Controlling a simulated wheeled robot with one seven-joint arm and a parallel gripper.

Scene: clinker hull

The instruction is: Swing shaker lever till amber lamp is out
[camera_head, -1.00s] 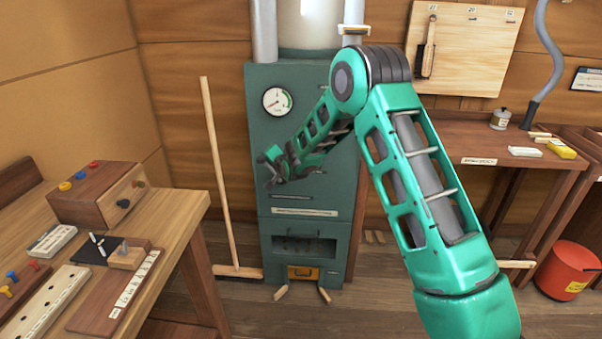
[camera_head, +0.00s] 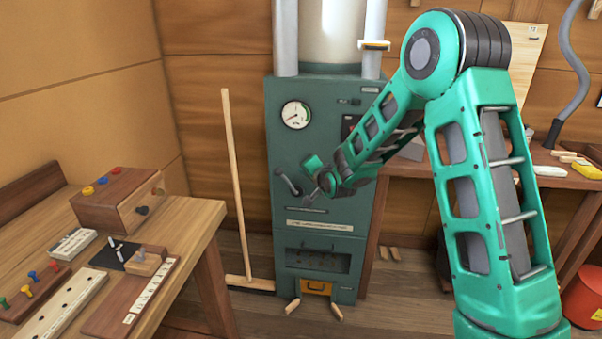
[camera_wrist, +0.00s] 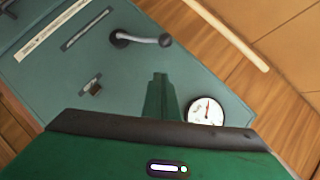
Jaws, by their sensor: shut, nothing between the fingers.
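A green cabinet (camera_head: 325,240) with a round gauge stands against the back wall. A lever (camera_head: 288,183) with a dark knob sticks out of its front below the gauge; it also shows in the wrist view (camera_wrist: 140,40), ending in a round knob. My gripper (camera_wrist: 160,78) is shut and empty in front of the cabinet; in the head view it is just right of the lever, apart from it in the wrist view. I cannot make out a lit amber lamp; my arm covers part of the panel.
The gauge (camera_head: 296,115) is above the lever. A wooden pole (camera_head: 235,180) leans left of the cabinet. A workbench (camera_head: 195,230) with a wooden box (camera_head: 120,200) fills the left. A second bench and a red bucket (camera_head: 583,300) are at right.

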